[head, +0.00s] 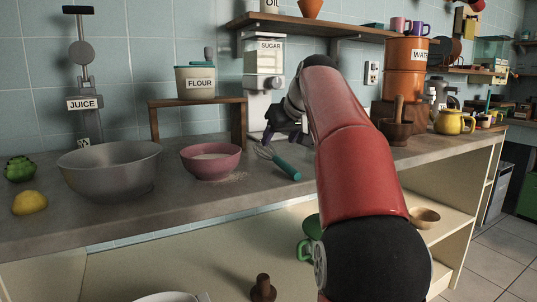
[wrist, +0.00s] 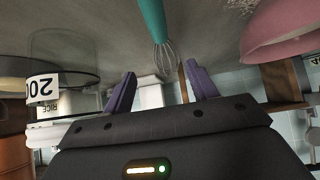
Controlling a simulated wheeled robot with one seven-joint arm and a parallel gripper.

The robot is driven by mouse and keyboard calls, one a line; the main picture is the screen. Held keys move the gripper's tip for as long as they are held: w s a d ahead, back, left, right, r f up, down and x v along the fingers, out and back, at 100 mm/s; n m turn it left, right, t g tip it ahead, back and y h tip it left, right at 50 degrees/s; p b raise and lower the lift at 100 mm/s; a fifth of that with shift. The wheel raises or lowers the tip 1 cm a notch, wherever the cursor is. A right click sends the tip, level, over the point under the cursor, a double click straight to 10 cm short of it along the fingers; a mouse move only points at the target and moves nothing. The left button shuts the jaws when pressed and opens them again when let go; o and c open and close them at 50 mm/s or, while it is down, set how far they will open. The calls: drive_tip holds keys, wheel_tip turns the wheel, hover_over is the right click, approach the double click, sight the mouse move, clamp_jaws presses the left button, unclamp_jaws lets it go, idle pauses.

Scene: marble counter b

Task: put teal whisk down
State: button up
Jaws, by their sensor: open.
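The teal whisk (head: 285,166) lies on the marble counter (head: 240,195), its wire end toward the pink bowl and its teal handle toward the counter's front edge. My gripper (head: 286,138) is above and behind the whisk, near the sugar dispenser. In the wrist view my gripper (wrist: 161,82) is open, with its two purple fingers spread and nothing between them. The whisk (wrist: 153,22) shows there beyond the fingertips, apart from them, with its wires pointing toward the gripper.
A pink bowl (head: 210,162) of white powder stands left of the whisk, with spilled powder beside it. A large grey bowl (head: 110,168) is farther left. The sugar dispenser (head: 264,75) and a wooden riser (head: 197,101) stand behind. A mortar (head: 397,128) is right of my arm.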

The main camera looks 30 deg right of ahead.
sight(271, 150)
drive_tip(key=x, duration=0.4)
drive_tip(key=a+x, duration=0.1)
drive_tip(key=x, duration=0.1)
drive_tip(key=shift+f+b, duration=0.3)
drive_tip(key=shift+b, duration=0.05)
drive_tip(key=shift+s, duration=0.1)
drive_tip(key=shift+c, duration=0.5)
drive_tip(key=c, duration=1)
drive_tip(key=shift+r, duration=0.1)
drive_tip(key=shift+c, duration=0.2)
